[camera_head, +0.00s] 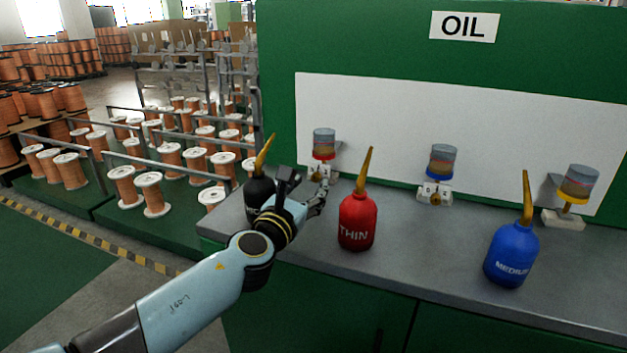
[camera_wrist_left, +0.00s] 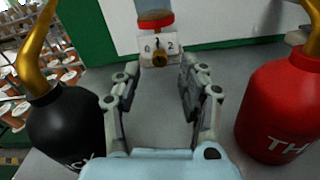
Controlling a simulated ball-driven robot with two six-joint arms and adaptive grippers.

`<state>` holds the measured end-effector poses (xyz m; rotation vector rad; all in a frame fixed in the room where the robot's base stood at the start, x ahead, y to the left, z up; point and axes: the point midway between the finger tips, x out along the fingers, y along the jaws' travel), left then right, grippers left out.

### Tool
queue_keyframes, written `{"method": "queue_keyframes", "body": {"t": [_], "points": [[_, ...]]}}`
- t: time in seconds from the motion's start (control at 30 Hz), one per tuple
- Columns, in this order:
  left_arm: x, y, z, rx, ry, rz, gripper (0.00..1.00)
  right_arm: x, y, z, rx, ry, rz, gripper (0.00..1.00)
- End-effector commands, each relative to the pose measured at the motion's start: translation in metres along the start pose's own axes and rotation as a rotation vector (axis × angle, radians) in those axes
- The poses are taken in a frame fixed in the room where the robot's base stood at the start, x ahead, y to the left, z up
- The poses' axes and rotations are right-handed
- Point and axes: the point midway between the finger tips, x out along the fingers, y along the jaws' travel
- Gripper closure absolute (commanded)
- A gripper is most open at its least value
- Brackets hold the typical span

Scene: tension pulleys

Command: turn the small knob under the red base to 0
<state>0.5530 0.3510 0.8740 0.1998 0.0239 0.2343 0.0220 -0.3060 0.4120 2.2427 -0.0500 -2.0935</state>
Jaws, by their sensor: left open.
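A cup with a red base (camera_head: 323,156) is mounted at the left of the white panel. Under it is a white dial block (camera_wrist_left: 148,42) with a "0" at the left and a "2" at the right. A small brass knob (camera_wrist_left: 158,61) sits at the lower middle of the block; its exact setting is hard to tell. My left gripper (camera_head: 319,197) is low in front of the block. In the left wrist view its two fingers (camera_wrist_left: 157,88) are apart and empty, with the knob beyond them, between the fingertips and not touched. My right gripper is not in view.
A black bottle (camera_wrist_left: 62,130) stands close at left of the gripper and a red "THIN" bottle (camera_head: 356,220) close at right. A blue "MEDIUM" bottle (camera_head: 511,255) and blue-based (camera_head: 439,174) and yellow-based (camera_head: 575,190) cups are farther right on the grey counter (camera_head: 430,255).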

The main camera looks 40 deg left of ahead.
Motion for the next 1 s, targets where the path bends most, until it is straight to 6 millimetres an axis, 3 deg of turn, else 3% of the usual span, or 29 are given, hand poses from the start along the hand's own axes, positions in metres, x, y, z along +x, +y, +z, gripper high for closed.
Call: {"method": "queue_keyframes", "body": {"t": [0.2,0.57,0.9,1.0], "points": [[0.03,0.0,-0.001,-0.001,0.0,0.0,0.59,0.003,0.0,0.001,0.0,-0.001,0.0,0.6],[0.036,0.0,0.0,-0.002,0.0,0.001,0.59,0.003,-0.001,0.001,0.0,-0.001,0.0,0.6],[0.035,0.0,0.0,-0.003,0.001,0.001,1.0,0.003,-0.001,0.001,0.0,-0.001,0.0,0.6],[0.035,0.0,0.0,-0.003,0.001,0.001,1.0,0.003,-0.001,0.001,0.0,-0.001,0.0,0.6]]}}
